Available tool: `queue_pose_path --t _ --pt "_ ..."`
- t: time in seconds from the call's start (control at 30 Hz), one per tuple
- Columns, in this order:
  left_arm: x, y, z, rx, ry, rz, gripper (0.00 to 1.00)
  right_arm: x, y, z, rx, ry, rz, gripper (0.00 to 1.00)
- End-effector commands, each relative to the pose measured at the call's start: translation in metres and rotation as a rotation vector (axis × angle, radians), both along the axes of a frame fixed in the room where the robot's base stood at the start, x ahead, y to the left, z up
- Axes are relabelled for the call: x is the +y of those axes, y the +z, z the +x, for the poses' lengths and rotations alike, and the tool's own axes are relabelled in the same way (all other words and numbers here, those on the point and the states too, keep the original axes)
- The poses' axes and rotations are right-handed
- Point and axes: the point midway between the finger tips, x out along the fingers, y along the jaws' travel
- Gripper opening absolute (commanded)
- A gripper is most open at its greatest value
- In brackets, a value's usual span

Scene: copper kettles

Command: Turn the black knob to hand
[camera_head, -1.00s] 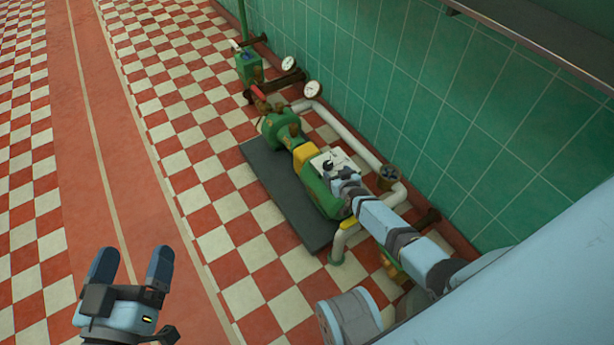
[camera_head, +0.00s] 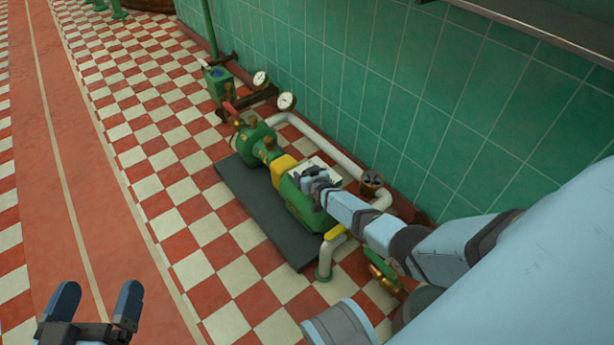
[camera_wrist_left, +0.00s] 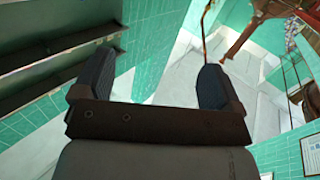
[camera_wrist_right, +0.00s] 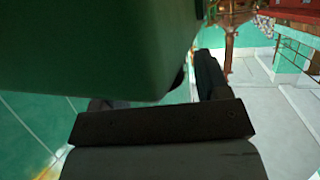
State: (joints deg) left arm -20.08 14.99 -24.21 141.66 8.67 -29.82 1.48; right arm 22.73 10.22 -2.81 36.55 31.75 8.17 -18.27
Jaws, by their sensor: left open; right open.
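The black knob is not clearly visible now; my right gripper covers the white panel (camera_head: 326,166) on top of the green pump motor (camera_head: 297,205) where it showed earlier. My right gripper (camera_head: 311,182) is at this panel, open. In the right wrist view a green housing (camera_wrist_right: 80,45) fills the upper left and hides most of one finger; a small dark shape shows at its edge, and I cannot tell what it is. My left gripper (camera_head: 96,298) is open and empty over the floor at the lower left, far from the pump; it also shows in the left wrist view (camera_wrist_left: 158,80).
The pump stands on a dark grey plinth (camera_head: 245,205) on the checkered floor. White pipe (camera_head: 335,155), two gauges (camera_head: 286,101) and a valve wheel (camera_head: 371,180) lie between it and the green tiled wall (camera_head: 400,90). A shelf (camera_head: 530,25) juts out above.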

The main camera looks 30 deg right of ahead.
Motion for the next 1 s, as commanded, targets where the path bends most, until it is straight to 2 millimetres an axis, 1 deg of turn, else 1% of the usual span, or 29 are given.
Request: queue_pose_path --t 0.13,0.17,0.2,0.27,0.3,0.33,0.37,0.7,0.87,1.0 --pt "-0.0001 0.0006 -0.0001 0.000 0.000 0.000 0.91 0.0000 0.0008 0.0000 0.000 0.000 0.000 0.69" --pt "-0.0001 0.0006 -0.0001 0.000 0.000 0.000 0.91 0.0000 0.0008 0.0000 0.000 0.000 0.000 0.62" --pt "-0.0002 0.0006 -0.0002 0.000 0.000 0.000 0.91 0.0000 0.0007 0.0000 0.000 0.000 0.000 0.53" --pt "-0.0001 0.0006 -0.0003 0.001 0.000 -0.001 0.91 0.0000 0.0007 0.0000 0.000 0.000 0.000 0.39" --pt "-0.0002 0.0006 -0.0004 0.000 -0.001 -0.001 0.91 0.0000 0.0008 0.0000 0.000 0.000 0.000 0.30" --pt "-0.0002 0.0005 -0.0004 0.000 -0.001 -0.001 0.91 0.0000 0.0007 0.0000 0.000 0.000 0.000 0.23" --pt "-0.0002 0.0006 -0.0005 0.000 -0.001 -0.001 0.91 0.0000 0.0007 0.0000 0.000 0.000 0.000 0.19" --pt "-0.0010 0.0050 -0.0015 0.016 -0.003 -0.010 0.91 0.0012 0.0029 0.0005 -0.001 -0.039 0.003 0.19" --pt "-0.0032 0.0062 -0.0046 0.063 -0.007 -0.034 0.91 0.0024 0.0043 0.0006 -0.002 -0.114 0.008 0.19" --pt "-0.0064 0.0018 -0.0097 0.117 -0.002 -0.067 0.91 0.0027 0.0039 0.0010 -0.001 -0.207 0.008 0.19"
